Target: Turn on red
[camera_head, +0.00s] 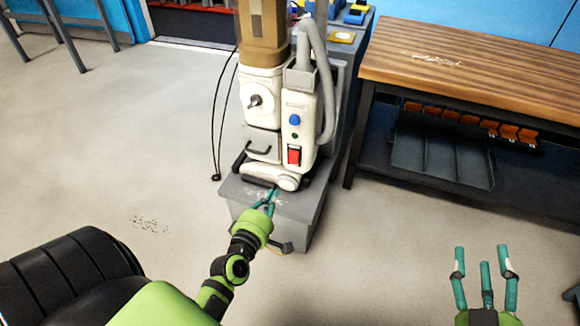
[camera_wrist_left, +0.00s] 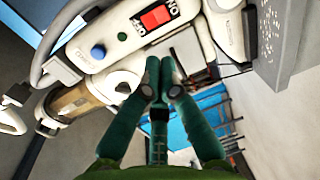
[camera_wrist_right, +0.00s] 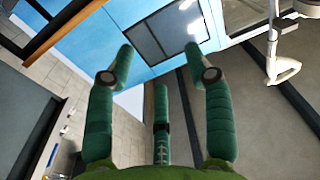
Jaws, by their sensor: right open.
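The red rocker switch (camera_head: 294,156) sits low on the front of a white machine (camera_head: 262,92), in a dark frame. In the left wrist view the red switch (camera_wrist_left: 156,17) shows near the top, with ON and OFF lettering at its ends. My left gripper (camera_head: 268,200) is in front of and below the switch, apart from it, over the grey base. Its fingertips (camera_wrist_left: 161,64) are together with nothing visible between them. My right gripper (camera_head: 484,262) is open and empty at the lower right, far from the machine; its spread fingers (camera_wrist_right: 160,62) show in the right wrist view.
A blue button (camera_head: 294,120) and a small dark green one (camera_head: 295,136) are above the switch. A grey hose (camera_head: 322,70) runs along the machine's right side. The machine stands on a grey base (camera_head: 300,207). A wood-topped workbench (camera_head: 470,65) is at right.

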